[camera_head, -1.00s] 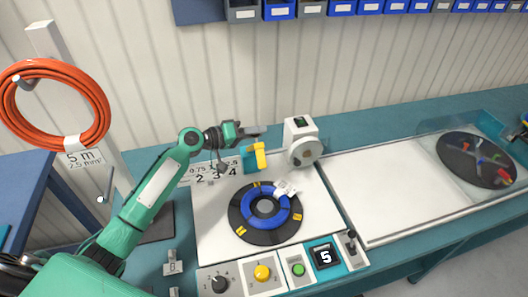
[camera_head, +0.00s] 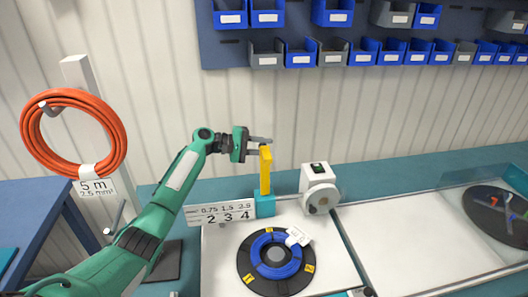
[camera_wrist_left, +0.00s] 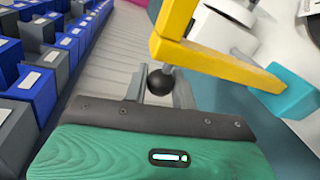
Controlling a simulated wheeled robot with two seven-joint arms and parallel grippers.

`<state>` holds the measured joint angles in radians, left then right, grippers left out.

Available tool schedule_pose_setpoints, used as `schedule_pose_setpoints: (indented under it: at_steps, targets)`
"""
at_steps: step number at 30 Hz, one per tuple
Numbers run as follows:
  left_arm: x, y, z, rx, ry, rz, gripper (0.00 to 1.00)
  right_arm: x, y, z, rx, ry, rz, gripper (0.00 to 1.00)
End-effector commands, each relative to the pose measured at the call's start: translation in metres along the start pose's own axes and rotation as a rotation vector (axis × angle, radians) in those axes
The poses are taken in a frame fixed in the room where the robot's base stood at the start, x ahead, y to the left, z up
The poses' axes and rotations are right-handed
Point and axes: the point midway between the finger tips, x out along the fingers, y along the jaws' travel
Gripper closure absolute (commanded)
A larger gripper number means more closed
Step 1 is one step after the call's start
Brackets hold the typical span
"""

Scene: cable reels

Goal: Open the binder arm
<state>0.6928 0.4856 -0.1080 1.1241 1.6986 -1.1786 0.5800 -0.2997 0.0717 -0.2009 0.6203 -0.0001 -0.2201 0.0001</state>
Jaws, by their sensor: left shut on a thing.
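The yellow binder arm (camera_head: 265,172) stands about upright on its teal block (camera_head: 264,207), behind the reel plate. It also shows large in the left wrist view (camera_wrist_left: 225,65), where the teal block (camera_wrist_left: 292,94) is at the right. A black ball knob (camera_wrist_left: 161,81) sits on a short stem at the arm's end. My left gripper (camera_head: 262,141) is at the top of the binder arm, its fingers on either side of the knob and shut on it. The wrist view shows the fingers (camera_wrist_left: 160,88) around the knob. My right gripper is in neither view.
A blue cable coil (camera_head: 257,262) lies on the black turntable in front of the binder. A white machine with a round wheel (camera_head: 319,198) stands just right. An orange cable coil (camera_head: 42,152) hangs at left. Wall bins (camera_head: 301,53) are above.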

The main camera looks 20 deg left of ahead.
Motion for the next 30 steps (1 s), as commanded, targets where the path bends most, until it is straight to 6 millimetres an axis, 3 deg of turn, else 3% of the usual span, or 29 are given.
schedule_pose_setpoints:
  at_steps: [20,21,23,30]
  targets:
    - [0.0001,-0.001,-0.0085,-0.059,-0.009,-0.001,1.0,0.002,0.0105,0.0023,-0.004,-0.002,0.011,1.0]
    - [0.0001,-0.001,-0.0084,-0.059,-0.009,-0.001,0.68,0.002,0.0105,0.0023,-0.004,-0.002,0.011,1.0]
    - [0.0002,-0.0011,-0.0083,-0.059,-0.01,-0.002,0.56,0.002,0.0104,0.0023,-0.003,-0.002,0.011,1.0]
    - [0.0003,-0.0016,-0.0081,-0.059,-0.01,-0.002,0.53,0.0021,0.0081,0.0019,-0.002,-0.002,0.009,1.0]
